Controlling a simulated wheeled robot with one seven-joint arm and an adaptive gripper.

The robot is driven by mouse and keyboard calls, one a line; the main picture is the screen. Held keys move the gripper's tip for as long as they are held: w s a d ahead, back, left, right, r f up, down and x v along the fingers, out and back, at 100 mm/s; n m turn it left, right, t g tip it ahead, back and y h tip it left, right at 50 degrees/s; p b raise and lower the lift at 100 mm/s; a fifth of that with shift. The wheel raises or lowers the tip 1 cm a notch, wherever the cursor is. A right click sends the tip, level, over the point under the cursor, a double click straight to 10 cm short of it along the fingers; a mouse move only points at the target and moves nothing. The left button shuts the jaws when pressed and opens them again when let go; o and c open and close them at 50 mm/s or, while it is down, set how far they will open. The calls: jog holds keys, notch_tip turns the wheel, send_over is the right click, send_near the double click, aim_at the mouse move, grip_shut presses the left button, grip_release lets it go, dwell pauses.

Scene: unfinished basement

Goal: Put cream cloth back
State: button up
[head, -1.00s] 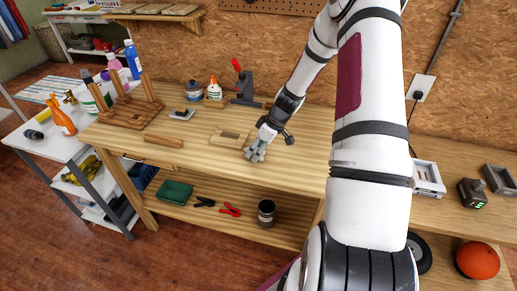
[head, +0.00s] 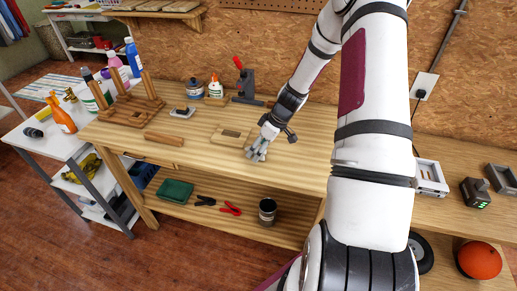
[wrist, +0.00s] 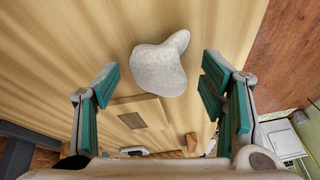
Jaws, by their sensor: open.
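A pale, greyish-cream crumpled lump (wrist: 160,68), which looks like the cream cloth, shows in the wrist view above the wooden bench top. It lies ahead of my gripper (wrist: 160,97), near the midline between the two green-padded fingers. The fingers are wide apart, with a clear gap between each of them and the cloth. In the head view my gripper (head: 256,154) points down low over the workbench (head: 300,150), near its front edge. There the cloth is hard to tell apart from the fingers.
A flat wooden block with a recess (head: 231,135) lies just left of my gripper. Farther left are a wooden bar (head: 164,139) and a pegged rack (head: 132,110). A glue bottle (head: 215,88) and a red-handled tool (head: 245,82) stand behind. Bench to the gripper's right is clear.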

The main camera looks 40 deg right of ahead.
jog(key=d+v, duration=0.1)
jog(key=v, duration=1.1)
jog(key=s+a+r+h, duration=0.1)
jog(key=s+a+r, duration=0.1)
jog(key=a+r, duration=0.65)
jog(key=s+a+r+m+t+h, duration=0.2)
jog(key=s+a+r+m, duration=0.3)
jog(key=s+a+r, duration=1)
jog(key=s+a, duration=0.1)
jog(key=s, duration=0.3)
jog(key=shift+b, duration=0.3)
